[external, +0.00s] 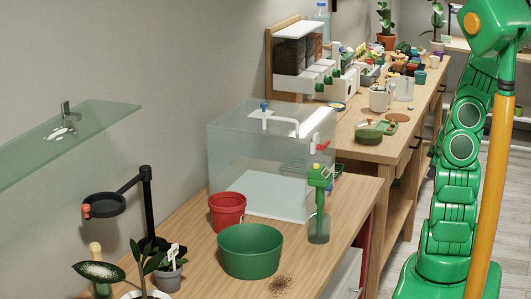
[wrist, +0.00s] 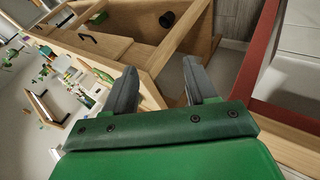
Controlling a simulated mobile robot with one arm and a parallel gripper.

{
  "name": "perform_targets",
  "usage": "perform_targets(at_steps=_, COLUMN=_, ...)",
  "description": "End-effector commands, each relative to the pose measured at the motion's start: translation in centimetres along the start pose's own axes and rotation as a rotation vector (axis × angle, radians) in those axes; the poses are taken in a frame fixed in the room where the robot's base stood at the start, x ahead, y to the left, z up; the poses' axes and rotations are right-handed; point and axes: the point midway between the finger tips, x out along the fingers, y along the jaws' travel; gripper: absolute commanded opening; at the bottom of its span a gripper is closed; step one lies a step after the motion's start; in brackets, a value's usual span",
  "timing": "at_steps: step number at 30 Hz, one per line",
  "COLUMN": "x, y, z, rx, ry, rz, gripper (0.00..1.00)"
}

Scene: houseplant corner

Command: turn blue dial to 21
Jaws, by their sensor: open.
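No dial with readable numbers shows in either view. A small blue knob (external: 264,107) sits at the top of the clear tank, on a white fitting; I cannot tell whether it is the blue dial. My gripper (wrist: 160,76) shows in the wrist view with its two dark fingers spread apart and nothing between them. Beyond the fingers is the side of a wooden bench (wrist: 180,50). In the external view my arm stands at the right edge, and the gripper itself cannot be made out.
The clear tank (external: 228,150) stands on the near workbench (external: 190,240). A red pot (external: 227,212), a green tub (external: 250,252) and a green-topped pump bottle (external: 319,225) are around it. A glass shelf (external: 100,130) juts from the left wall. The far bench is cluttered.

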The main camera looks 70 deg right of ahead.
Motion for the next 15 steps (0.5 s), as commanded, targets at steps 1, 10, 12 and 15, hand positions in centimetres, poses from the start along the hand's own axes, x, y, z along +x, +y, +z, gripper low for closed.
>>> perform_targets(at_steps=1, x=-0.1, y=-2.0, z=-0.5, rx=0.075, ry=0.01, rz=-0.069, gripper=0.56)
perform_targets(at_steps=10, x=-4.5, y=-13.2, z=-9.1, rx=0.51, ry=0.182, rz=-0.542, gripper=0.56)
perform_targets(at_steps=12, x=-6.2, y=-14.7, z=-11.9, rx=0.593, ry=0.245, rz=-0.643, gripper=0.56)
perform_targets(at_steps=15, x=-8.6, y=-15.7, z=-15.2, rx=0.68, ry=0.325, rz=-0.756, gripper=0.56)
